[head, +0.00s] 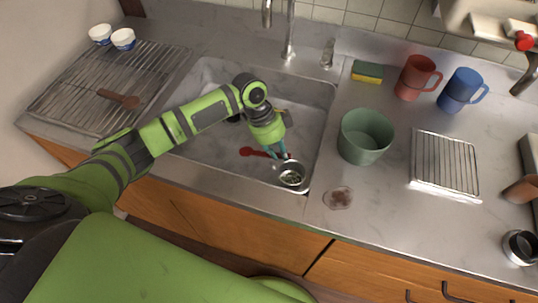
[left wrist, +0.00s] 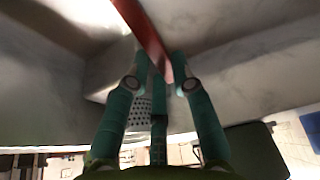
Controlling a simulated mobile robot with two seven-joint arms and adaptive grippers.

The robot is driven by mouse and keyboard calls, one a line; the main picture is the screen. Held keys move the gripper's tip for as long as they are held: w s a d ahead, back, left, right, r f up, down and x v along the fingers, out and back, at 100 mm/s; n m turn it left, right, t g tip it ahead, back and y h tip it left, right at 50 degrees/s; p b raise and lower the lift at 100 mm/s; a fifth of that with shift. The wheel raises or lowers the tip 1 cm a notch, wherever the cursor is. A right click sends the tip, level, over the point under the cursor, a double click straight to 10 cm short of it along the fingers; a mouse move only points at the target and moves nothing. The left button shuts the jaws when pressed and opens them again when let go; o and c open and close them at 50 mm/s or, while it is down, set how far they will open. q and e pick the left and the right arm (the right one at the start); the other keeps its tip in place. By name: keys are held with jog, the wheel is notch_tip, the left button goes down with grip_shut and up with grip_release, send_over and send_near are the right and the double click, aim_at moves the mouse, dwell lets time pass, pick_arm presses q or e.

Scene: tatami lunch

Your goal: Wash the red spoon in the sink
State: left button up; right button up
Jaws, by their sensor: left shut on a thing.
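The red spoon (head: 250,152) is low inside the sink (head: 212,150). My left gripper (head: 279,153) points down into the sink and is shut on the spoon near one end; its fingers hide part of it. In the left wrist view the red spoon (left wrist: 144,38) runs from the upper edge down to between the teal fingertips (left wrist: 158,85). I cannot tell whether the spoon touches the sink floor. My right gripper is not in view.
The tap (head: 289,40) stands behind the sink. A drain strainer (head: 291,175) sits close to my left gripper. A green tub (head: 365,136), a sponge (head: 367,72), a red mug (head: 415,78) and a blue mug (head: 460,90) stand right. A rack (head: 70,95) holds a brown spoon (head: 120,99).

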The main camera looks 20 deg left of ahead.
pick_arm(q)
jog(key=shift+r+p, duration=5.85)
jog(key=shift+r, duration=0.6)
notch_tip(320, 180, up, 5)
jog(key=p, duration=0.5)
